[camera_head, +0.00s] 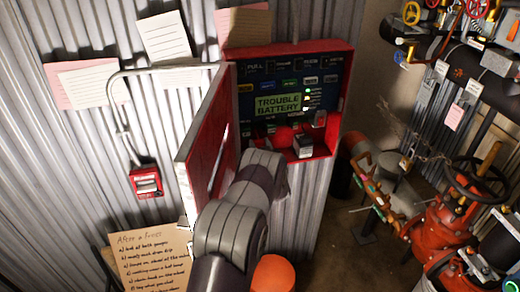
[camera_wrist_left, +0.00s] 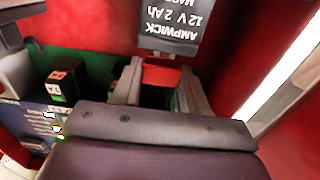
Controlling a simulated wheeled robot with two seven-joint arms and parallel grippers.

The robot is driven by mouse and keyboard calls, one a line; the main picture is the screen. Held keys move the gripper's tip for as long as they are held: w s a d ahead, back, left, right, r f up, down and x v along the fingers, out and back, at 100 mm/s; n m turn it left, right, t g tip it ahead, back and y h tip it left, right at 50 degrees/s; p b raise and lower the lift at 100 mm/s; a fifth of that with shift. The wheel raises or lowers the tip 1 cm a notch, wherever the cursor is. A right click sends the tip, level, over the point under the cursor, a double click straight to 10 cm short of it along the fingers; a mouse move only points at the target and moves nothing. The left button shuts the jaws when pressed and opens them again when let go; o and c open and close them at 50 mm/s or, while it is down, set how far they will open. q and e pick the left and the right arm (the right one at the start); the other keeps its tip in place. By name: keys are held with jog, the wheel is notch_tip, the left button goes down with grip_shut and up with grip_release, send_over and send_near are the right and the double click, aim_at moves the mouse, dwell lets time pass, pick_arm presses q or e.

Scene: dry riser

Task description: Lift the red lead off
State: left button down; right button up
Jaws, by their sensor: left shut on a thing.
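The open red panel box (camera_head: 342,85) shows a lit display reading "TROUBLE BATTERY" (camera_head: 278,105). My left gripper (camera_head: 270,160) reaches into the lower part of the box, and its fingertips are hard to make out in the head view. In the left wrist view, my left gripper (camera_wrist_left: 160,88) is shut on a red piece, which looks like the red lead (camera_wrist_left: 162,75). The battery (camera_wrist_left: 175,22), labelled "AMPWICK 12 V 2 Ah", shows upside down just beyond the fingers. Where the lead meets the battery is hidden. My right gripper is not in view.
The red door (camera_head: 208,125) stands open close to the left of my arm. A dark block with labels (camera_wrist_left: 62,82) is left of the fingers in the wrist view. Red valves and pipes (camera_head: 462,225) fill the right. A cardboard note (camera_head: 150,262) leans at lower left.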

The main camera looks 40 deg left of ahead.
pick_arm(q)
jog(key=shift+r, duration=0.5)
jog(key=c, duration=0.7)
grip_release()
jog(key=shift+s+d+f, duration=0.1)
jog(key=shift+s+d, duration=0.1)
jog(key=shift+d, duration=0.1)
jog(key=b+v, duration=0.3)
jog(key=v, duration=0.9)
